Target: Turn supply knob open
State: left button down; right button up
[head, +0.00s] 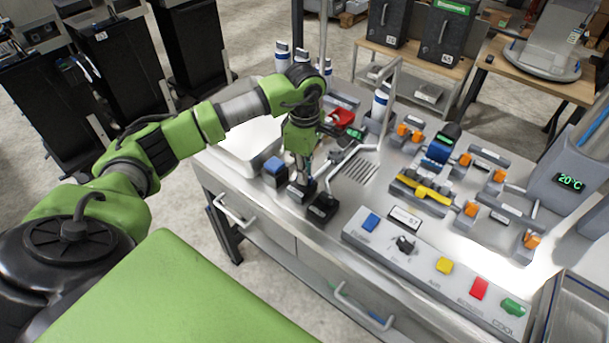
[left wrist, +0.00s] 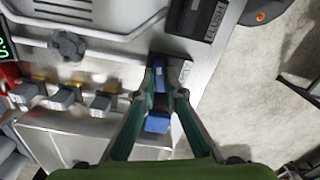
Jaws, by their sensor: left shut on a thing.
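My left gripper (head: 303,180) reaches down at the front left of the steel bench, among a few small dark boxes. In the left wrist view my left gripper (left wrist: 162,88) is shut on a small blue piece (left wrist: 159,72) with a pale mark. The fingers hide part of this piece. I cannot read a supply label, so I cannot tell whether the blue piece is the supply knob. A grey round knob (left wrist: 68,45) sits apart, to the left of the fingers. My right gripper is not in view.
A blue-topped box (head: 275,170) and a black box (head: 322,209) stand close on either side of the gripper. A bent metal pipe and a red part (head: 342,117) are just behind. A control panel (head: 430,275) with coloured buttons and a black knob (head: 404,244) lies to the right.

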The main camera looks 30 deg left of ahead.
pick_arm(q)
jog(key=n+b, duration=0.2)
jog(key=n, duration=0.2)
jog(key=shift+n, duration=0.3)
jog(key=n+b, duration=0.2)
jog(key=n, duration=0.2)
jog(key=shift+n, duration=0.3)
jog(key=n, duration=0.3)
jog(key=shift+b, duration=0.4)
jog(key=shift+r+n, duration=0.1)
jog(key=shift+n, duration=1.1)
jog(key=c, duration=2.1)
grip_release()
